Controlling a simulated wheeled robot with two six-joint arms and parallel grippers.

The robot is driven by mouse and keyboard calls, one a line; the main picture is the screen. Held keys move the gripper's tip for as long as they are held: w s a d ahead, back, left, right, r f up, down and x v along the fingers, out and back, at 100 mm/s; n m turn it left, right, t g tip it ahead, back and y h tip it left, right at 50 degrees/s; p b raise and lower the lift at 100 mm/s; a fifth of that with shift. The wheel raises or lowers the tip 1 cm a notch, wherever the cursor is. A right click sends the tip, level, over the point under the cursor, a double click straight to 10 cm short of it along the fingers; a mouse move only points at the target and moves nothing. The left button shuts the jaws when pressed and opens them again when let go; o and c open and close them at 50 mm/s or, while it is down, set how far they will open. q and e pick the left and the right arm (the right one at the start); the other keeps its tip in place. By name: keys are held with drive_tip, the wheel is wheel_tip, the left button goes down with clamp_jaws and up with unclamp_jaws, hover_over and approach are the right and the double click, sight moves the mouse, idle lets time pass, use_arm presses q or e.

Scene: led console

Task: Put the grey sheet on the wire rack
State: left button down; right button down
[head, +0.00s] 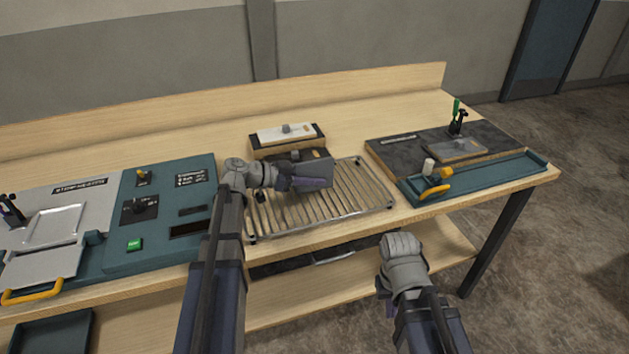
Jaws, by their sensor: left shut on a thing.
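The grey sheet (318,170) is a dark grey plate over the back of the wire rack (354,197), near its middle. My left gripper (312,183) is shut on the sheet at its near side. I cannot tell whether the sheet touches the rack's bars. Part of the sheet and the rack's left end are hidden behind my left gripper and arm.
A teal console (160,237) with a green button stands left of the rack. A block with a white top (286,135) sits behind the rack. A dark board (390,158) with a clamp and a teal tray (500,175) lie to the right. The rack's right part is bare.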

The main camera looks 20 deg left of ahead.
use_arm(q)
drive_tip(key=shift+f+b, duration=0.4)
drive_tip(key=shift+f, duration=0.15)
drive_tip(key=c, duration=1)
unclamp_jaws()
drive_tip(key=shift+o, duration=0.2)
drive_tip(key=shift+r, duration=0.1)
drive_tip(key=shift+r+p, duration=0.2)
drive_tip(key=shift+p, duration=0.1)
drive_tip(key=shift+s+a+r+p, duration=0.2)
drive_tip(key=shift+a+r+p, duration=0.15)
drive_tip(key=shift+r+p, duration=0.35)
drive_tip(key=p+v, duration=0.3)
drive_tip(key=v, duration=0.6)
drive_tip(key=shift+s+a, duration=0.2)
drive_tip(key=shift+a, duration=0.1)
drive_tip(key=shift+s+a+r, duration=0.2)
drive_tip(key=shift+s+a, duration=0.2)
drive_tip(key=shift+a, duration=0.15)
